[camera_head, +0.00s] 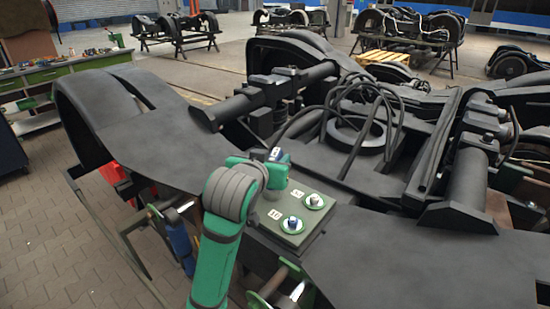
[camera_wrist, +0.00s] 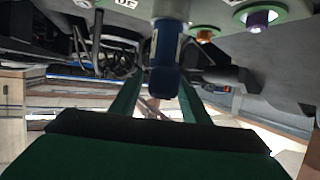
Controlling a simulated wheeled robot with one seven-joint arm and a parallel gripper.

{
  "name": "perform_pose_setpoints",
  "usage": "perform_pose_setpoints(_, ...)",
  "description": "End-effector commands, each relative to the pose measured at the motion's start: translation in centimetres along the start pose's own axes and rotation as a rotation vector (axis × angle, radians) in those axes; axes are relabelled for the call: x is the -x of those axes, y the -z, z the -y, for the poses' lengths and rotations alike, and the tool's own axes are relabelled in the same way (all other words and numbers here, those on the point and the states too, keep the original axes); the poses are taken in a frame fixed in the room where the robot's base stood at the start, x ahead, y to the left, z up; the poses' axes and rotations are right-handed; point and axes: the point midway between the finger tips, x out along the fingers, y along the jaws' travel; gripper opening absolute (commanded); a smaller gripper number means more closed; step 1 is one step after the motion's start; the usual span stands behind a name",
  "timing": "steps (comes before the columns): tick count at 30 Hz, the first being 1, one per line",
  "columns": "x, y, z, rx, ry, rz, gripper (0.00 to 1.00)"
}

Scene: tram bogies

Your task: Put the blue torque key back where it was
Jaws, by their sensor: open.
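My gripper (camera_wrist: 158,88) shows its two green fingers, open, one on each side of a blue cylinder, which looks like the blue torque key (camera_wrist: 165,62). I cannot tell if they touch it. The key's far end runs toward the top edge of the wrist view. My gripper hides that corner, so how the key is seated there is not visible.
The panel has two green-ringed round seats with labels, one holding a pale-topped piece (camera_head: 314,200), the other a blue-and-white one (camera_head: 292,223). An orange-brown piece (camera_wrist: 204,35) is close right of the key. Black bogie beams and hoses (camera_head: 350,130) surround the panel.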

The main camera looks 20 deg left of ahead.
Motion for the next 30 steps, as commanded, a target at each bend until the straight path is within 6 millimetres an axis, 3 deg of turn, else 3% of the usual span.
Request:
perform_pose_setpoints(9, 6.5, 0.1, 0.0, 0.0, 0.0, -0.004, 0.42)
perform_pose_setpoints(15, 9.0, 0.1, 0.0, -0.001, 0.0, -0.003, 0.42)
perform_pose_setpoints(30, 9.8, 0.0, 0.0, 0.0, -0.001, 0.0, 0.42)
